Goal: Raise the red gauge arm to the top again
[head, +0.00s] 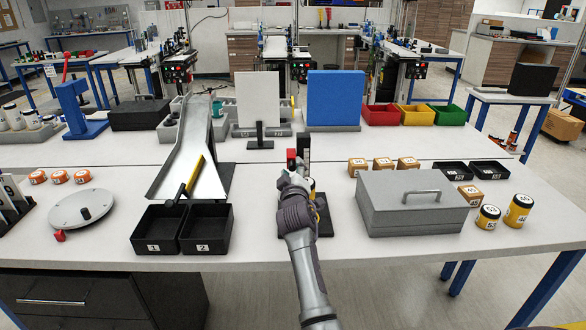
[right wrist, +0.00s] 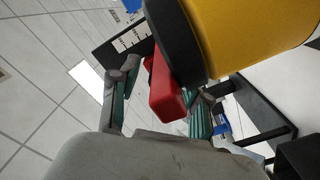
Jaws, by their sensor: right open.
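The red gauge arm (head: 291,156) shows as a small red block beside the upright black gauge post (head: 304,151) at the middle of the table. My right gripper (head: 290,172) is just in front of and below it, partly hidden by my own wrist. In the right wrist view the red arm (right wrist: 168,92) lies between the two open fingers (right wrist: 160,102), nearer the right one; I cannot tell whether they touch. A black plate with white scale marks (right wrist: 128,40) is behind it. A yellow cylinder with a black end (right wrist: 235,35) is close above. My left gripper is not in view.
A grey box with a handle (head: 411,205) stands right of my arm. Two black bins (head: 160,246) and a metal chute (head: 190,150) stand to the left. A white panel (head: 258,98) and a blue panel (head: 336,98) stand behind. Clear table lies between bins and gauge.

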